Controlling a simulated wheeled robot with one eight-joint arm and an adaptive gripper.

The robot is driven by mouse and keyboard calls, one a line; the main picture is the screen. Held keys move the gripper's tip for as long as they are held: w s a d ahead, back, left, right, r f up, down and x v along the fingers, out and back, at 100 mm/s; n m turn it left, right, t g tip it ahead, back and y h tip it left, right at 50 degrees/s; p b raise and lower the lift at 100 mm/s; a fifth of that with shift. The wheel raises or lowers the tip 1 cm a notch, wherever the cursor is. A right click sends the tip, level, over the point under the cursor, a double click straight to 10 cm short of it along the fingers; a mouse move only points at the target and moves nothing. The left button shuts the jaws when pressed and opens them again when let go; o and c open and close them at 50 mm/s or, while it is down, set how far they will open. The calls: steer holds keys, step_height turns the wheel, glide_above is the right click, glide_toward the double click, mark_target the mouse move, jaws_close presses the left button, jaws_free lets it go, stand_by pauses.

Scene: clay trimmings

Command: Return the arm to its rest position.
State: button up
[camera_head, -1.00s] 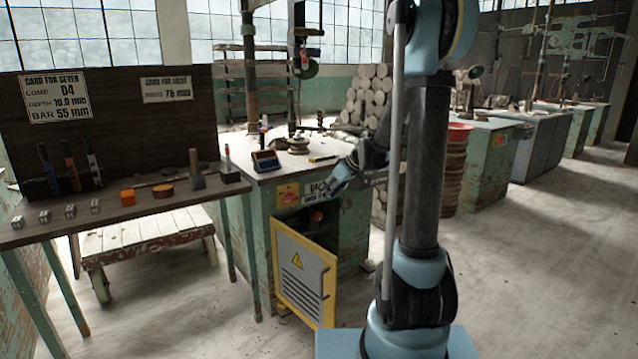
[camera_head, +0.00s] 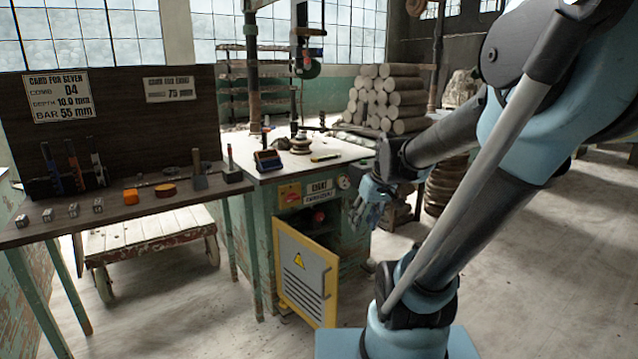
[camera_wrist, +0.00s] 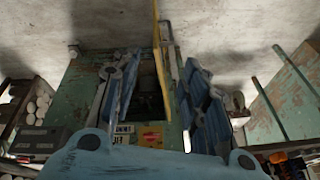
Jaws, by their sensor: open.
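My gripper (camera_head: 366,208) hangs at the end of my blue and black arm in the head view, to the right of the green cabinet's front corner. It looks empty. In the wrist view my gripper (camera_wrist: 158,90) shows its two blue fingers spread apart with nothing between them. The green cabinet (camera_head: 258,240) stands behind and left of the gripper. Its grey, yellow-edged door (camera_head: 302,275) hangs open with a red thing visible inside at the top. In the wrist view the door's yellow edge (camera_wrist: 160,60) shows beyond the fingers.
A dark workbench (camera_head: 120,212) at left carries small blocks, tools and an orange block (camera_head: 130,196). A white cart (camera_head: 140,232) stands beneath it. Stacked pale cylinders (camera_head: 390,98) lie behind my arm. The floor at right (camera_head: 560,270) is clear.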

steer(key=s+d+f+m+h, duration=0.1)
steer(key=s+d+f+m, duration=0.1)
steer(key=s, duration=0.4)
steer(key=s+d+f+m+h, duration=0.1)
steer(key=s+d+f, duration=0.2)
steer(key=s, duration=0.4)
steer(key=shift+d+f+m+g, duration=0.25)
steer(key=shift+f+m+g, duration=0.05)
steer(key=shift+f+m, duration=0.1)
steer(key=shift+w+f, duration=0.15)
steer(key=shift+w, duration=0.3)
